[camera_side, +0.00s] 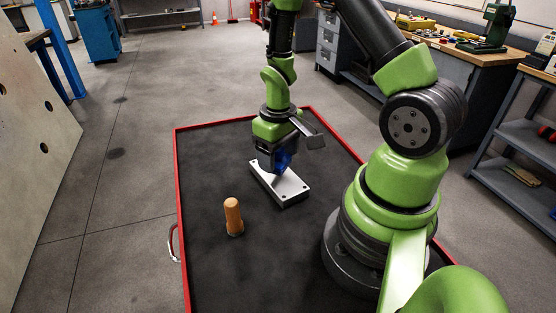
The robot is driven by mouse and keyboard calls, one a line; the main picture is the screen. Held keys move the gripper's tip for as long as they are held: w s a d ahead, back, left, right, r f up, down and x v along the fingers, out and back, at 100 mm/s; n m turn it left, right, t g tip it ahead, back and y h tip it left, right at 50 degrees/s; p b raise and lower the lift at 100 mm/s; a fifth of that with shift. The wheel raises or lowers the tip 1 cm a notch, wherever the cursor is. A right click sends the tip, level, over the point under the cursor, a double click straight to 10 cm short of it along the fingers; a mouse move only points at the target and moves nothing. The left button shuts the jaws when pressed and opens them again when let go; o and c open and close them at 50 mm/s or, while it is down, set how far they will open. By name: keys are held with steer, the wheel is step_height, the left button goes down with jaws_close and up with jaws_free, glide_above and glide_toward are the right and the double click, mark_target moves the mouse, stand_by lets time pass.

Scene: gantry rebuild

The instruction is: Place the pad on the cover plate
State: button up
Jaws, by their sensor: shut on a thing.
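The cover plate (293,194) is a flat silver block with small holes near its corners, lying on the dark mat right of the middle of the red-edged work surface. My gripper (275,166) points down over the plate's far left part. It is shut on a small blue piece, which I take to be the pad (284,158). The pad is partly hidden by the gripper. I cannot tell whether the pad touches the plate or is just above it.
A tan wooden peg (233,216) with a rounded top stands upright left of and nearer than the plate. The dark work surface (215,165) has a raised red rim and is clear around them. Workbenches (480,60) stand at the back right.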

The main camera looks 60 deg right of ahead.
steer(key=shift+f, duration=1)
steer(key=shift+f, duration=0.1)
steer(key=o, duration=1)
step_height(320, 180, up, 12)
steer(key=shift+r, duration=0.1)
steer(key=s+a+r+t+y, duration=0.1)
steer(key=s+a+r+t, duration=0.2)
steer(key=a+r, duration=0.3)
steer(key=s+a+r+m+t+y, duration=0.1)
steer(key=s+a+r+t, duration=0.3)
steer(key=r, duration=0.5)
steer(key=shift+s+a+r, duration=0.15)
steer(key=shift+s+a, duration=0.6)
steer(key=shift+a, duration=0.4)
